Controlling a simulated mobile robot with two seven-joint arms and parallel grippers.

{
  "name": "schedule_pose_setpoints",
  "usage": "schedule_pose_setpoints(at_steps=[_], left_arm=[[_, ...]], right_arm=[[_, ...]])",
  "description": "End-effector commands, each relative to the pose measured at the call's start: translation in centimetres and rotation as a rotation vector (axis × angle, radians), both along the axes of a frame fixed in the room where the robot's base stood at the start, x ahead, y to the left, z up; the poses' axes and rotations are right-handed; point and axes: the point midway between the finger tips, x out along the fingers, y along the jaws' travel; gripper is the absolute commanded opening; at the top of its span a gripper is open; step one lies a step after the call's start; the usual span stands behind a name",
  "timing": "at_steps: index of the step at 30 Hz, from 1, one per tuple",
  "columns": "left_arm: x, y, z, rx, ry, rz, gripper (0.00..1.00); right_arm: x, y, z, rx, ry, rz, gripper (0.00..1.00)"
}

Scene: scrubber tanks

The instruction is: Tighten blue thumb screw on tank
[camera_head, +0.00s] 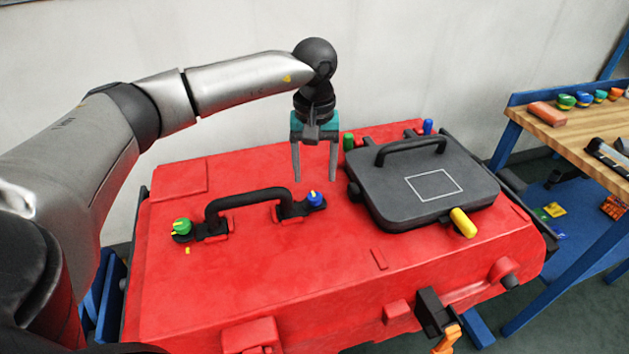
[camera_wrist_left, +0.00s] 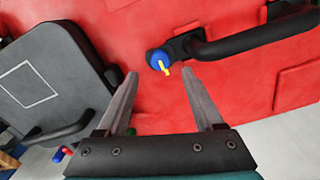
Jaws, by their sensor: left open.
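The blue thumb screw (camera_head: 315,199) sits on the red tank (camera_head: 270,285), at the right end of a black handle (camera_head: 250,197). It has a yellow mark on it. In the left wrist view the blue thumb screw (camera_wrist_left: 159,60) shows just beyond the fingertips, roughly between their lines. My left gripper (camera_head: 315,176) points down above the tank, open and empty, a little above and behind the screw in the head view. In the left wrist view its two fingers (camera_wrist_left: 160,72) are spread apart and do not touch the screw. My right gripper is not in view.
A green knob (camera_head: 182,227) sits at the handle's left end. A dark grey lid (camera_head: 425,185) with its own handle, a yellow knob (camera_head: 463,223) and another blue knob (camera_head: 427,126) lies to the right. A wooden workbench (camera_head: 585,125) stands at the far right.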

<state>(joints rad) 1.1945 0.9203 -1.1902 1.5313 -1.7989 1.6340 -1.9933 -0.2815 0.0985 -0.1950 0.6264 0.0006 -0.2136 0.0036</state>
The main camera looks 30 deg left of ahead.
Motion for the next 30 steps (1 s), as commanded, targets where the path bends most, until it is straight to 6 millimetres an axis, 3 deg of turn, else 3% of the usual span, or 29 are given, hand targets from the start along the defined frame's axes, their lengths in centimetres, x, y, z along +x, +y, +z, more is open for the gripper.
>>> schedule_pose_setpoints(at_steps=[1, 6, 12, 18, 30], left_arm=[[0.1, 0.0, 1.7, 0.001, -0.004, -0.001, 0.69], [0.1, 0.0, 5.8, 0.000, -0.006, 0.000, 0.69], [0.0, 0.0, 9.1, 0.000, -0.004, 0.001, 0.69], [0.0, 0.0, 10.3, 0.001, -0.001, 0.001, 0.69], [0.0, 0.0, 10.4, 0.001, -0.001, 0.000, 0.69]], right_arm=[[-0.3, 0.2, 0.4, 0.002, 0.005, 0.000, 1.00], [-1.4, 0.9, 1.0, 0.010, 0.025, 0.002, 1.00], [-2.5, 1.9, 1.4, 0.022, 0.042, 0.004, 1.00], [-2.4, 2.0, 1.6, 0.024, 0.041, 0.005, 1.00], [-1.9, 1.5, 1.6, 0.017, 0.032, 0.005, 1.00]])
